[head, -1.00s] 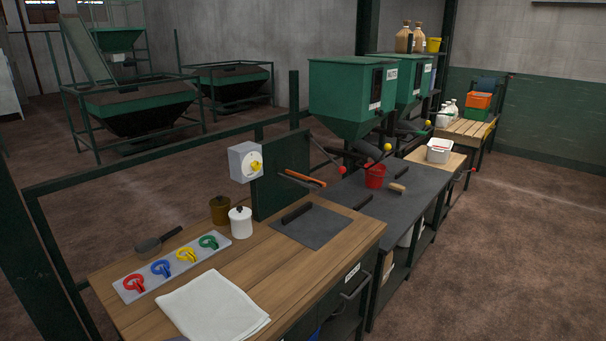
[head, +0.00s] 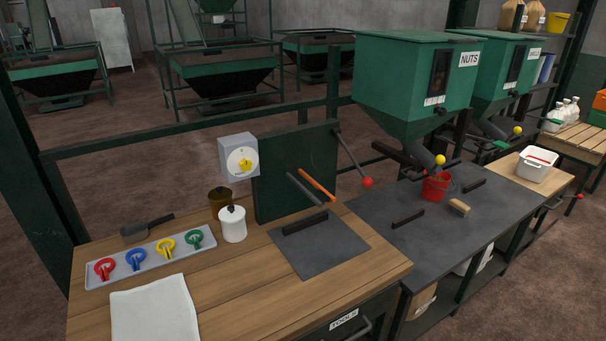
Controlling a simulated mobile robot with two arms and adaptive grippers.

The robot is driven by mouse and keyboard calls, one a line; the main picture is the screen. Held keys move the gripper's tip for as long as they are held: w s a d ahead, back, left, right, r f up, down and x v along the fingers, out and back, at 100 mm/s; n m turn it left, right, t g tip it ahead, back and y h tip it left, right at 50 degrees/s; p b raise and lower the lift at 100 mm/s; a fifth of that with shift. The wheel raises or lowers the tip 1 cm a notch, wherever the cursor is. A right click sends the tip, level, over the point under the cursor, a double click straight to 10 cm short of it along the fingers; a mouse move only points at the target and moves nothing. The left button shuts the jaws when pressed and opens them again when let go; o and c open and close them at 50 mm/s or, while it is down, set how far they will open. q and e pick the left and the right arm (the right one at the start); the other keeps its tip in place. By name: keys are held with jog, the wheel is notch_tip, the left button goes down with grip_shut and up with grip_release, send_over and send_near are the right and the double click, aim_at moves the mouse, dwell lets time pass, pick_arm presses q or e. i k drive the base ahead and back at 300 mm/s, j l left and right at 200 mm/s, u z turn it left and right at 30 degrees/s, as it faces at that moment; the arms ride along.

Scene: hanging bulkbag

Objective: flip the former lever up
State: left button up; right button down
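In the head view a dark lever (head: 350,155) with a red ball knob (head: 367,182) slopes down to the right from the top right of an upright green panel (head: 282,180). The panel stands at the back of the wooden bench. An orange bar (head: 317,185) and a grey bar (head: 304,190) stick out low at the panel's front. I cannot tell for sure that the red-knobbed lever is the former lever. Neither of my grippers shows in the head view.
The wooden bench (head: 250,300) holds a tray (head: 205,246) of coloured rings, a white cloth (head: 153,310), a white jar (head: 232,224) and a dark mat (head: 335,258). A red bucket (head: 435,188) stands under the NUTS hopper (head: 405,85). Brown floor lies open at front right.

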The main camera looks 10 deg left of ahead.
aim_at(367, 182)
jog(key=i+l+u, duration=0.2)
jog(key=l, duration=0.2)
jog(key=l+u, duration=0.2)
jog(key=l, duration=0.15)
jog(key=i+l+u, duration=0.2)
jog(key=l, duration=0.25)
jog(key=k+j, duration=0.05)
jog(key=k, duration=0.05)
